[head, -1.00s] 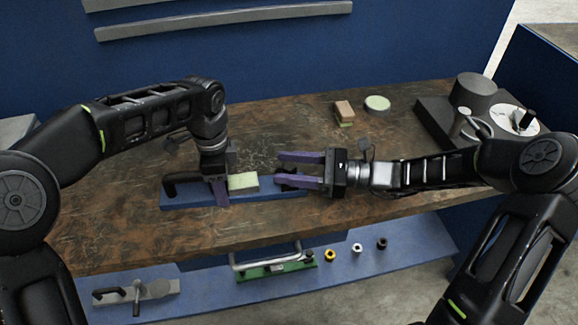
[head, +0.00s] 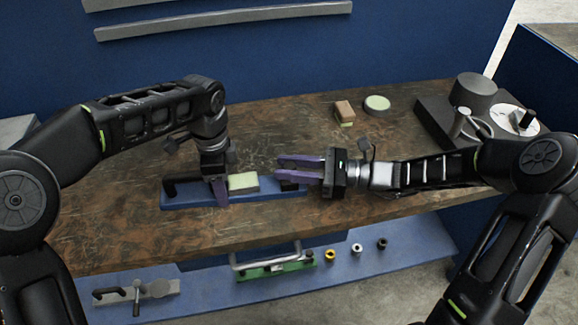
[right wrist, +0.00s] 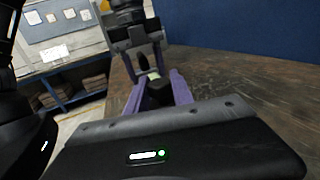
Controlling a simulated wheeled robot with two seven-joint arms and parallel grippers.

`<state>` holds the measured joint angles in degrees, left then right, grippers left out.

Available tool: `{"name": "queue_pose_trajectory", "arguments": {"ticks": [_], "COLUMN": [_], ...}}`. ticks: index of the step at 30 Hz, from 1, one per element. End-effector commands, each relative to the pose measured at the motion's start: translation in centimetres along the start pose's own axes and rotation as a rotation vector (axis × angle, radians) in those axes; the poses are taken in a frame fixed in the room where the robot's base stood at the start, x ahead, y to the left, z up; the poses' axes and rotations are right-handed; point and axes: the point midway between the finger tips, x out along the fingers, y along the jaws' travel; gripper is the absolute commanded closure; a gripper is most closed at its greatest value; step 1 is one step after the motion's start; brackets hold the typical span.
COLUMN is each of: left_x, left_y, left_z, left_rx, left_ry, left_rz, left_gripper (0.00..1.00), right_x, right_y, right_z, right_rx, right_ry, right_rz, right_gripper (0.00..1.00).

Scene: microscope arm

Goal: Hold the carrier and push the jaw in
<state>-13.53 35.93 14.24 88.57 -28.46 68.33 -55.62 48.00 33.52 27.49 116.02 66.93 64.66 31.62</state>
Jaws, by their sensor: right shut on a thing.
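The carrier (head: 262,196) is a long blue base with a black handle (head: 178,185) at its left end, lying on the brown bench. A pale green-topped block (head: 243,182) sits on it. My left gripper (head: 219,192) is down at the carrier, just left of this block; its grip is hard to see. The jaw, a small black block (head: 290,187), is at the carrier's right end. My right gripper (head: 278,170) comes in from the right and is shut on the jaw. In the right wrist view, the black jaw (right wrist: 158,92) sits between its purple fingers.
A brown block (head: 344,110) and a round green-topped disc (head: 377,103) lie farther back. A dark stand with cylinder (head: 474,93) is at the back right. A lower blue shelf holds a green plate with a handle (head: 275,267) and several small parts. The bench front is clear.

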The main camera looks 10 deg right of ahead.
Motion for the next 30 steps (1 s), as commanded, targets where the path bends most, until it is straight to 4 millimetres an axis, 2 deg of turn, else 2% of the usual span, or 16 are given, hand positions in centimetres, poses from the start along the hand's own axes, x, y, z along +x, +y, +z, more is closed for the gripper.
{"name": "queue_pose_trajectory", "arguments": {"ticks": [20, 23, 30], "left_x": [-0.2, -0.2, -0.2], "left_y": [0.0, 0.0, 0.1], "left_z": [-0.1, -0.1, -0.2], "left_rx": [0.004, 0.004, 0.006], "left_ry": [0.001, 0.001, 0.002], "left_rz": [-0.002, -0.002, -0.001], "left_gripper": [1.00, 1.00, 1.00], "right_x": [0.0, 0.8, 5.0], "right_y": [-0.1, 0.1, 1.3], "right_z": [0.0, 0.1, 0.1], "right_rx": [0.000, 0.001, 0.001], "right_ry": [0.001, -0.001, -0.001], "right_rz": [-0.004, -0.002, 0.002], "right_gripper": [1.00, 1.00, 1.00]}}
